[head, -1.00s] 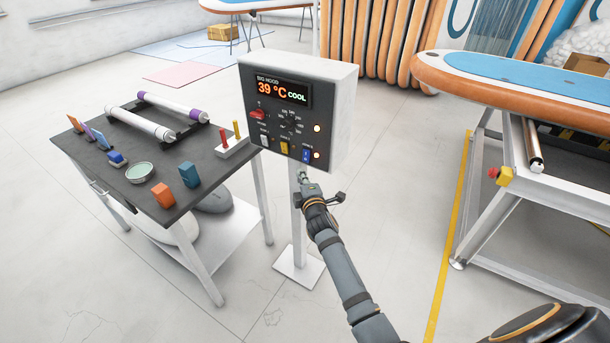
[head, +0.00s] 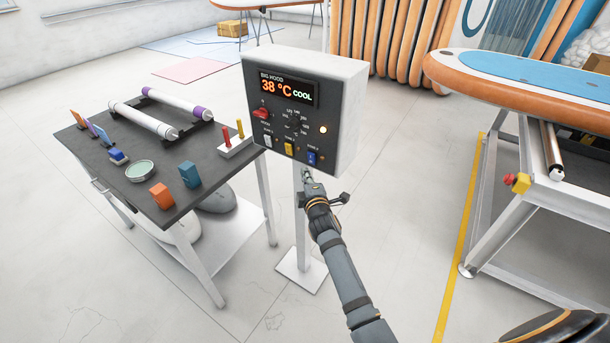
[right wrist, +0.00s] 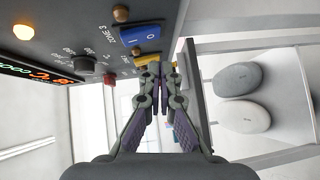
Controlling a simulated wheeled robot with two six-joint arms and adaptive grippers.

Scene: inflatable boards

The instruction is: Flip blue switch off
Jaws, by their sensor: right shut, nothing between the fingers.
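The blue switch (head: 312,158) is at the lower right of the control box's front panel. In the right wrist view the blue switch (right wrist: 140,34) is a rocker under the ZONE 3 label, with its small lamp (right wrist: 120,13) dark. My right gripper (head: 306,174) is just below the blue switch, in front of the panel's lower edge. In the right wrist view its closed fingers (right wrist: 160,72) are empty and near the yellow switch (right wrist: 147,59); I cannot tell whether they touch the panel. My left gripper is not in view.
The control box (head: 345,110) stands on a white post, its display reading 38 °C COOL. A red switch (head: 262,113), a white switch (head: 267,142) and a knob share the panel. A dark table (head: 190,150) with rollers and blocks is left; an orange-edged board (head: 520,95) is right.

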